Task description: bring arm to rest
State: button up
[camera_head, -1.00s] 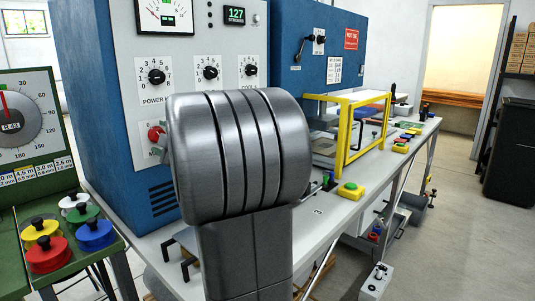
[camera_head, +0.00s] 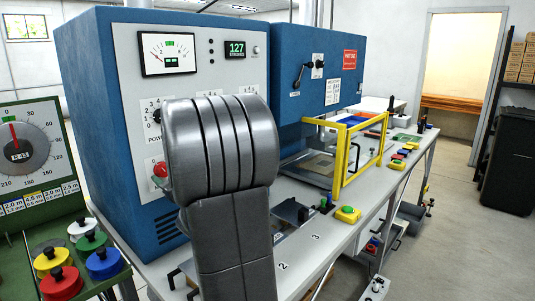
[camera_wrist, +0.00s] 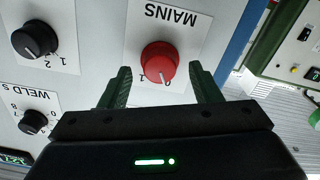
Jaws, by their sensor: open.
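My gripper (camera_wrist: 160,74) is open in the wrist view, its two dark green fingers spread on either side of the red MAINS knob (camera_wrist: 160,60). Nothing is held. A clear gap shows between each finger and the knob; I cannot tell whether the fingertips reach past its front. The knob's white mark points close to the 0. In the head view my grey arm covers the gripper and much of the blue machine's lower panel. The red knob (camera_head: 160,169) shows there just left of my arm.
Black knobs (camera_wrist: 35,39) sit beside the MAINS plate. The blue welder cabinet (camera_head: 90,120) stands on a long bench. A yellow frame (camera_head: 340,160) and a green button on a yellow box (camera_head: 347,214) are to the right. Coloured knobs (camera_head: 61,282) lie left.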

jog(key=shift+r+m+p, duration=0.2)
jog(key=shift+m+p, duration=1.2)
jog(key=shift+p, duration=0.7)
jog(key=b+v, duration=0.2)
jog(key=v, duration=0.5)
jog(key=shift+f, duration=0.2)
jog(key=shift+d+b, duration=0.2)
jog(key=shift+b, duration=0.1)
